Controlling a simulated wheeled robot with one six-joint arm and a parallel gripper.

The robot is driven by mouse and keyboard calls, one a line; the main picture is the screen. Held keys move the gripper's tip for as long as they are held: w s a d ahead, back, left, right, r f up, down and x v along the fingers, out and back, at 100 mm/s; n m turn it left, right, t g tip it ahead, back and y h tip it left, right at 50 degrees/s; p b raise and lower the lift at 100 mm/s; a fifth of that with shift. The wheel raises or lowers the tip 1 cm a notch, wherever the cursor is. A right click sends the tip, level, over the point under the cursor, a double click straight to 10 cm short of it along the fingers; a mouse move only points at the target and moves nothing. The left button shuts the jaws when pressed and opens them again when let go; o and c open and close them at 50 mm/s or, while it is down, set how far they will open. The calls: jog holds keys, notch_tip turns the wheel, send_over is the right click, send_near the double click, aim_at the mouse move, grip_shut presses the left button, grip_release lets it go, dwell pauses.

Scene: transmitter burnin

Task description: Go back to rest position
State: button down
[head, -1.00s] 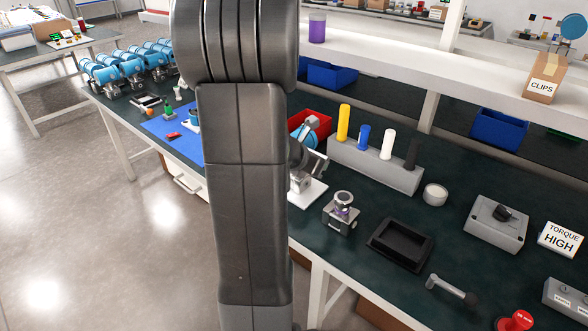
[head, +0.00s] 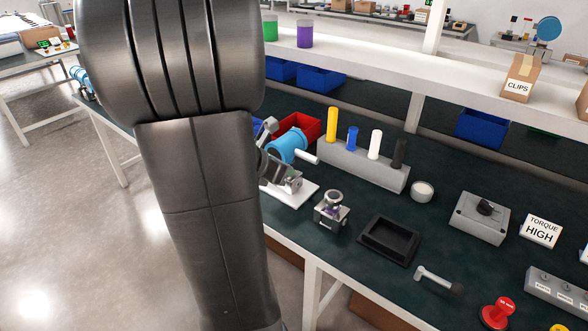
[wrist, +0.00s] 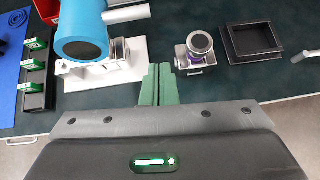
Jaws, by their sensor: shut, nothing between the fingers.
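My gripper shows in the wrist view (wrist: 160,85) with its two green fingers together and nothing between them. It points at the bench's front edge, between a white stand and a small metal fixture. The small metal fixture (head: 332,212) holds a round part with a purple band.
A black tray (head: 389,240), a wrench-like tool (head: 438,280) and a red button (head: 497,313) lie along the front right. A grey block (head: 362,165) holds coloured cylinders. A torque dial box (head: 481,217) stands further right. Floor (head: 90,230) left of the bench is open.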

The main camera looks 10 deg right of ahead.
jog(key=shift+v, duration=0.75)
